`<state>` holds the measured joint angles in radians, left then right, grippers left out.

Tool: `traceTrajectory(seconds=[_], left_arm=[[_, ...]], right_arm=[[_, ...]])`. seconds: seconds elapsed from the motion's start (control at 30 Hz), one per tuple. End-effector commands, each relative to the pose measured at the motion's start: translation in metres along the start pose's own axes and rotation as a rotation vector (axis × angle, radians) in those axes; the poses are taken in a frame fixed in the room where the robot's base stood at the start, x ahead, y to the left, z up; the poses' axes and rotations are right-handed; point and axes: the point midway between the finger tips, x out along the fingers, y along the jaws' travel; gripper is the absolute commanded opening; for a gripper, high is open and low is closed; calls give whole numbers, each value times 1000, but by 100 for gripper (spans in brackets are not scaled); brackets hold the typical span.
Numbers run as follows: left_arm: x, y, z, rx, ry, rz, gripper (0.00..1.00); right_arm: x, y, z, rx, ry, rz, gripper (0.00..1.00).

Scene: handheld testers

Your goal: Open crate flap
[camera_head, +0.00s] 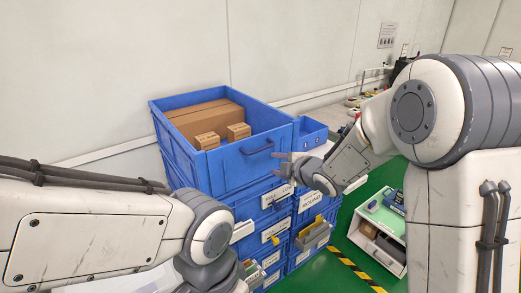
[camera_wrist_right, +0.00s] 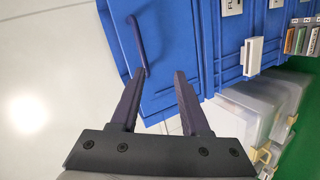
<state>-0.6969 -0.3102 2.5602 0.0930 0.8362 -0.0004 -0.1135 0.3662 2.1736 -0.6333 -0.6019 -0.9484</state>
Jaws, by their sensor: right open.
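A large blue crate (camera_head: 180,148) stands on top of the blue drawer stacks. Its front flap (camera_head: 232,172) is upright and carries a dark blue bar handle (camera_head: 257,148). In the right wrist view the flap (camera_wrist_right: 178,45) fills the middle and the handle (camera_wrist_right: 139,45) lies near the left fingertip. My right gripper (camera_head: 279,164) is open and empty, in front of the flap's right side, just right of and below the handle. It also shows in the wrist view (camera_wrist_right: 158,74); I cannot tell if a finger touches. My left arm comes in low; its gripper is not visible.
Cardboard boxes (camera_head: 212,116) sit inside the crate. A smaller blue bin (camera_head: 311,132) stands at its right. Labelled blue drawers (camera_head: 262,204) lie below, and a white bin (camera_head: 378,230) is at the right. Green floor with a striped line shows at lower right.

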Motion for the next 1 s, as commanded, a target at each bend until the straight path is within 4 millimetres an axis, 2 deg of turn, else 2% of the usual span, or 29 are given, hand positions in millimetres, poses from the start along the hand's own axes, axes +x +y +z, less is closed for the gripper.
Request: traceTrajectory(seconds=[0.03,0.1,0.27,0.47,0.8,1.0], left_arm=[[2,0,0,0,0,0,50],[3,0,0,0,0,0,50],[3,0,0,0,0,0,50],[-3,0,0,0,0,0,50],[-20,2,-1,0,0,0,50],[-25,2,-1,0,0,0,50]], right_arm=[[9,3,12,-71,34,47,46],[14,9,18,-160,82,109,46],[19,16,24,-272,144,194,46],[36,22,18,-293,160,210,46],[96,33,6,-289,159,208,46],[116,37,3,-289,158,209,46]])
